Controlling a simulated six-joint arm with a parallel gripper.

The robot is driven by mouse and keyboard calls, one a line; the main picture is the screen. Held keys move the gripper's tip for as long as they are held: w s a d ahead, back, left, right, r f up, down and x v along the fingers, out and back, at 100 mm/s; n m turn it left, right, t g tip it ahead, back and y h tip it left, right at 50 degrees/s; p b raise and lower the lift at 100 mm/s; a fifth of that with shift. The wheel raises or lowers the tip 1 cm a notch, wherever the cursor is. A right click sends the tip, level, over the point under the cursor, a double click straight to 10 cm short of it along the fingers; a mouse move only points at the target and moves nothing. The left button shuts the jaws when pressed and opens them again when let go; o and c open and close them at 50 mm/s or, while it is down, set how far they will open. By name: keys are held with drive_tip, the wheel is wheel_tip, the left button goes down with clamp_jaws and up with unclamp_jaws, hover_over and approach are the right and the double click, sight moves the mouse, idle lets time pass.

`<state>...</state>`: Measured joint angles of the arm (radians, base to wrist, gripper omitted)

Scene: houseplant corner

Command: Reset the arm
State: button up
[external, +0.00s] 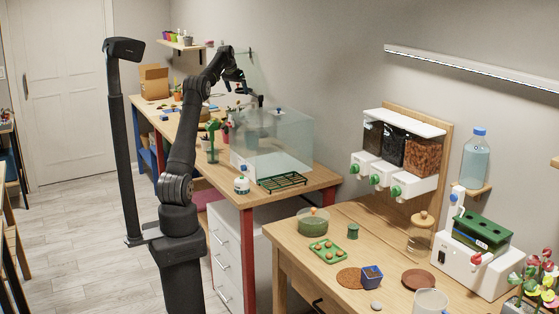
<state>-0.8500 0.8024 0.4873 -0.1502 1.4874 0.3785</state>
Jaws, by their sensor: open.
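My arm rises from its dark base column near the picture's centre left and bends over the far wooden table. My gripper (241,90) is open at the arm's end, pointing down to the right. It is raised above the table, near the upper left of the clear glass tank (285,150). I see nothing held between its fingers, though it is small and dark in this view.
The near table (345,225) holds a green tray (327,251), a blue pot (372,276) and a white machine (463,262). Wall dispensers (395,160) hang above.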

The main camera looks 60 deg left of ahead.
drive_tip(key=w+d+r+m, duration=0.2)
drive_tip(key=d+r, duration=0.4)
drive_tip(key=w+d+m+h, duration=0.1)
drive_tip(key=w+d, duration=0.3)
drive_tip(key=d, duration=0.5)
drive_tip(key=w+d+m+h, duration=0.1)
drive_tip(key=w+d+m, duration=0.3)
drive_tip(key=d, duration=0.6)
drive_tip(key=w+d+f+m+h, duration=0.1)
drive_tip(key=w+d+m+h, duration=0.1)
drive_tip(key=w+d, duration=0.4)
drive_tip(key=d+m, duration=0.1)
drive_tip(key=d, duration=0.3)
drive_tip(key=shift+d, duration=0.2)
